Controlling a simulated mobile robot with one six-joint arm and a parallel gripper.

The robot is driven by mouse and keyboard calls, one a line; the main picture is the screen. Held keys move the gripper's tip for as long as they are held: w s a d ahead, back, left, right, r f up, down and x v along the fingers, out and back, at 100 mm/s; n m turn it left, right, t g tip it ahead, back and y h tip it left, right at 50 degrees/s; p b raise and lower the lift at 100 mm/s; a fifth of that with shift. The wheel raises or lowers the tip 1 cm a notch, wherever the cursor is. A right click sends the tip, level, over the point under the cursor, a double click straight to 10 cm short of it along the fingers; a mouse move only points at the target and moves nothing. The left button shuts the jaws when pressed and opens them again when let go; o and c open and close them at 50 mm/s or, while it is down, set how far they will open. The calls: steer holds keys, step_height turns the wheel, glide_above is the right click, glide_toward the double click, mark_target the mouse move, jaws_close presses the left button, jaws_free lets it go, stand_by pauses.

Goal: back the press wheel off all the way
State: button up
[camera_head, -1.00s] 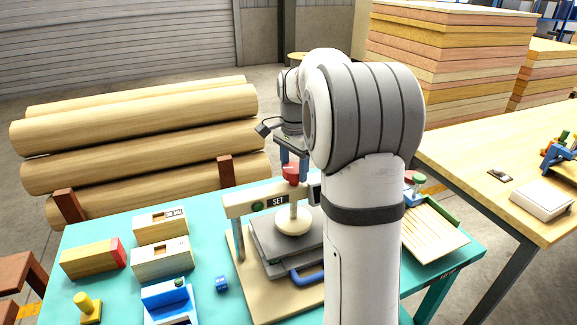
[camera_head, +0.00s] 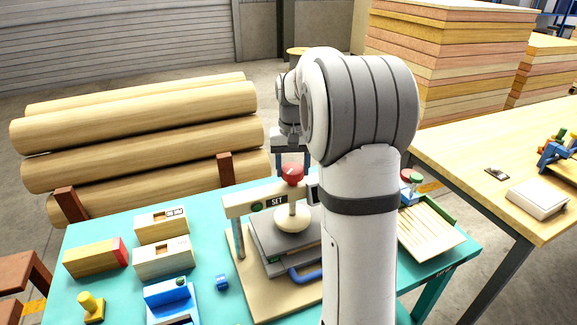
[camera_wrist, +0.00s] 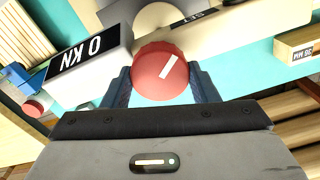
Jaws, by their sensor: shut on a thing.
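The press wheel is a red knob (camera_head: 291,174) with a white line on its top, on the press's white beam (camera_head: 240,203) marked SET. In the wrist view the red knob (camera_wrist: 160,72) sits between the two dark blue fingers of my gripper (camera_wrist: 160,80), which is shut on it. The white line points to the upper right there. In the head view my gripper (camera_head: 292,166) reaches the knob from behind. Below the beam a cream round foot (camera_head: 292,219) is over the grey plates (camera_head: 262,243); contact is unclear. A display (camera_wrist: 88,51) reads 0 KN.
Wooden blocks (camera_head: 163,259), a blue device (camera_head: 170,299) and a yellow knobbed piece (camera_head: 92,306) are left of the press on the teal table (camera_head: 215,309). A slatted tray (camera_head: 430,236) is at right. Logs (camera_head: 140,110) lie behind. My arm hides the press's right side.

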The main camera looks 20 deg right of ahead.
mark_target(291, 168)
steer(key=n, duration=0.4)
steer(key=shift+w+r+n, duration=0.1)
steer(key=shift+n, duration=0.2)
steer(key=shift+a+n+p, duration=0.1)
steer(key=shift+n+p, duration=0.35)
steer(key=shift+n, duration=2.15)
steer(key=o, duration=1)
steer(key=shift+c, duration=0.2)
step_height(291, 168, up, 8)
steer(key=shift+f, duration=0.2)
steer(key=shift+a, duration=0.1)
